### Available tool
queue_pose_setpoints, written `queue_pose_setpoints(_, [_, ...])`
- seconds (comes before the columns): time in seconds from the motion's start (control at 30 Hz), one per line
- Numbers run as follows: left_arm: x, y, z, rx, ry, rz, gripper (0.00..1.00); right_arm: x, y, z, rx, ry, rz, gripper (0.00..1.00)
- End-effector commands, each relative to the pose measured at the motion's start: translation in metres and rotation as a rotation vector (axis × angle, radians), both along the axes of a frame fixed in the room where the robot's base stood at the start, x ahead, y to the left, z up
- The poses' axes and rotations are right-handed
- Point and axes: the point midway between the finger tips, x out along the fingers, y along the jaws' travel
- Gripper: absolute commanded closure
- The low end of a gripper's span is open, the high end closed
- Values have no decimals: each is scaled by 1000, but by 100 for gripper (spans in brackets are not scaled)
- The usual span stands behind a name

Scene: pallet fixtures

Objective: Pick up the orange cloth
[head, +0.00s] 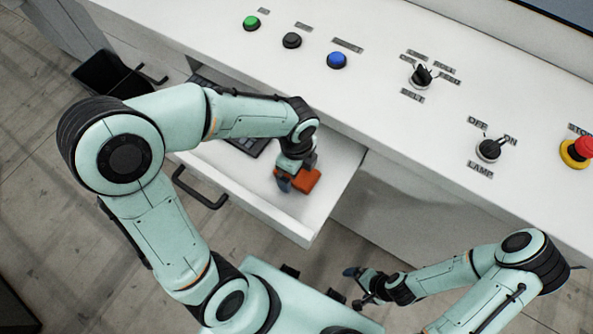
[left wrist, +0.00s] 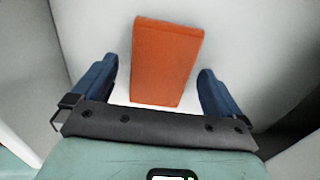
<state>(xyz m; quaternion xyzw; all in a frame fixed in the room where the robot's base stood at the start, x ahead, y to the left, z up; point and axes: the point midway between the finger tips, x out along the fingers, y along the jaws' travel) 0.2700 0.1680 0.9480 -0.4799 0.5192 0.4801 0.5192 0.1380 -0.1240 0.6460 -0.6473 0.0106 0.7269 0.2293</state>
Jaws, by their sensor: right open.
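The orange cloth (head: 306,180) is a folded block lying in the open white drawer (head: 290,222). In the left wrist view the cloth (left wrist: 166,62) lies between and beyond the two blue fingers, with a gap on each side. My left gripper (head: 285,184) is over the drawer and hides part of the cloth in the head view. Its fingers are spread and hold nothing. My right gripper (head: 355,280) is open and empty, low and in front of the cabinet, well away from the cloth.
The drawer walls surround the cloth, and a dark tray (head: 245,144) lies farther back in it. The drawer has a black handle (head: 200,190). Above is a white console (head: 375,95) with buttons and knobs. A black bin (head: 105,77) is at the left.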

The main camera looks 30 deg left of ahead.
Motion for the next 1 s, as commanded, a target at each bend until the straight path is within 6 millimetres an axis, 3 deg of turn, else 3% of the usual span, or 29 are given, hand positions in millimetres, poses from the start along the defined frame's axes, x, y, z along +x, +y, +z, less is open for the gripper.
queue_pose_setpoints(0.03, [0,0,0,0,-1,0,13,0,0,0,0,0,0,3])
queue_pose_setpoints(0.17, [0,0,0,0,-1,0,55,0,0,0,0,0,0,3])
queue_pose_setpoints(0.2, [0,0,1,0,-1,0,58,0,0,0,0,0,0,3])
queue_pose_setpoints(0.5, [0,0,2,0,-2,1,58,0,0,1,0,0,0,3])
queue_pose_setpoints(0.67, [1,0,14,0,-4,2,58,2,0,3,0,-3,0,3])
queue_pose_setpoints(0.87, [3,0,50,-2,-9,1,58,9,0,11,0,-10,0,3])
queue_pose_setpoints(1.0, [3,0,92,-2,-13,1,58,16,0,18,0,-19,0,3])
